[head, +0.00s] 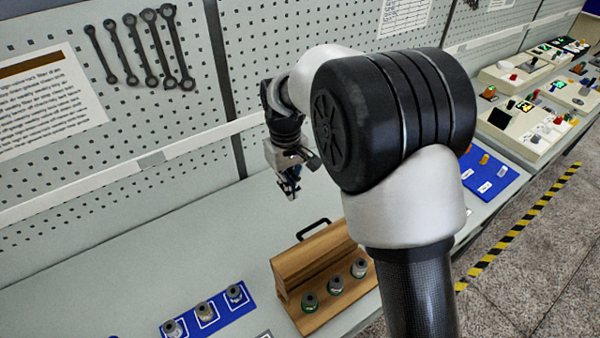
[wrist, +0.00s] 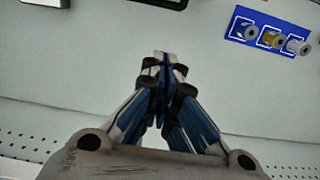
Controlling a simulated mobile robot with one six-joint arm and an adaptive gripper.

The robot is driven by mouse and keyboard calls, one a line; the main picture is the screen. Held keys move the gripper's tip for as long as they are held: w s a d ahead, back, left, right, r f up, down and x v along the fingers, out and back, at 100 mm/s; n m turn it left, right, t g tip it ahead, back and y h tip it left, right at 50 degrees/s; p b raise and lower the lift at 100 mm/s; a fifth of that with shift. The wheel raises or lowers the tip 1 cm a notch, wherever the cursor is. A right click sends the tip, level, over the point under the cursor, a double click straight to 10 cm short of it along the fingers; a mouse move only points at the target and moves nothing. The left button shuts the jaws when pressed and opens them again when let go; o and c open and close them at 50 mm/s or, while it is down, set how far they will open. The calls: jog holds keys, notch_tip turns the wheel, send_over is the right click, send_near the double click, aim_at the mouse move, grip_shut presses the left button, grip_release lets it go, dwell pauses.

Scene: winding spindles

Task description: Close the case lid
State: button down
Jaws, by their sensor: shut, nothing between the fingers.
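The wooden case (head: 308,262) stands on the bench in the head view, with a raised wooden part at its back and a black handle (head: 313,230) behind that. How far the lid is open is hard to tell. My arm covers the case's right side. My gripper (head: 290,190) is shut and empty, in the air above and behind the case, apart from it. In the wrist view its fingertips (wrist: 163,58) meet over bare bench; a black handle-like piece (wrist: 46,3) is cut off at the top.
A blue mat (head: 212,312) with three spindles lies left of the case; it shows top right in the wrist view (wrist: 238,25). Another blue mat (head: 489,172) lies to the right, behind my arm. A perforated wall (head: 150,165) bounds the bench's back. Bench left of my gripper is clear.

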notch_tip(320, 180, down, 10)
jog(key=s+d+b, duration=0.1)
jog(key=s, duration=0.1)
jog(key=shift+s+d+r, duration=0.15)
jog(key=shift+s+d, duration=0.15)
jog(key=shift+s, duration=0.05)
jog(key=shift+d+r+b, duration=0.1)
jog(key=shift+b, duration=0.4)
